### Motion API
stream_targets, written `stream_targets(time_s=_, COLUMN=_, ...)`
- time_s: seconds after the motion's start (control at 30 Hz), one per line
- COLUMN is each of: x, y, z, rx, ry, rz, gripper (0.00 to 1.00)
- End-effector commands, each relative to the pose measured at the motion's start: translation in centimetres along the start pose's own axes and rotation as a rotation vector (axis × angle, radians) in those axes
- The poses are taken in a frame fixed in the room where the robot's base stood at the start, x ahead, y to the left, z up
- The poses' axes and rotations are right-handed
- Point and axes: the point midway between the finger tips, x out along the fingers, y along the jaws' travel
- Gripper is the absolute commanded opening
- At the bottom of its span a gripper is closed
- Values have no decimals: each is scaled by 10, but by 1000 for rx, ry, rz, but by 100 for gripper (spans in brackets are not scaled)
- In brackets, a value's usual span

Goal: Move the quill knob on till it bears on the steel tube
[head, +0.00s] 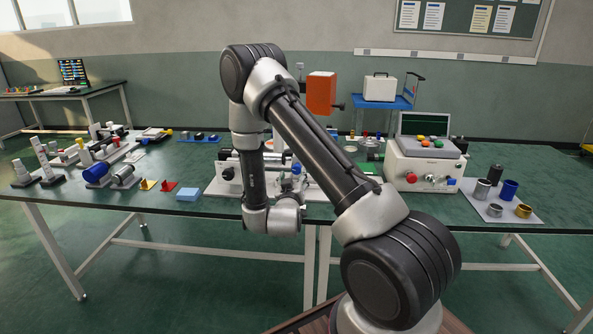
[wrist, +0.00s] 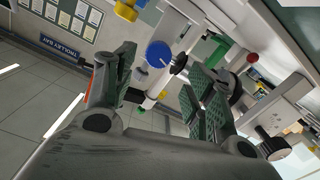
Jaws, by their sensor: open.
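In the wrist view a round blue knob (wrist: 158,54) with a pale line on its face shows between the fingers of my gripper (wrist: 163,72). I take it for the quill knob. The gripper is open, and I see no clear contact between the fingers and the knob. In the head view a small blue spot (head: 296,168) on the bench device may be the same knob; my arm hides much of that device and the gripper. I cannot pick out the steel tube at the device for certain, nor whether anything bears on it.
In the wrist view a black knob (wrist: 180,63) sits close beside the blue one, and a yellow part (wrist: 126,9) is above. In the head view a control box (head: 425,170) and a tray with metal and blue rings (head: 540,219) stand to the right.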

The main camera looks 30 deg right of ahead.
Motion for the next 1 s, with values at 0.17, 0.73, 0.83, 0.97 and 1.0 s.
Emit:
stream_targets(time_s=0.17, x=6, y=3, z=4, rx=-18, ry=27, rz=18, gripper=55)
stream_targets(time_s=0.73, x=75, y=3, z=2, rx=-18, ry=25, rz=15, gripper=55)
stream_targets(time_s=0.83, x=75, y=3, z=2, rx=-18, ry=24, rz=15, gripper=55)
stream_targets(time_s=0.97, x=75, y=3, z=2, rx=-18, ry=25, rz=15, gripper=51)
stream_targets(time_s=1.0, x=75, y=3, z=2, rx=-18, ry=25, rz=15, gripper=44)
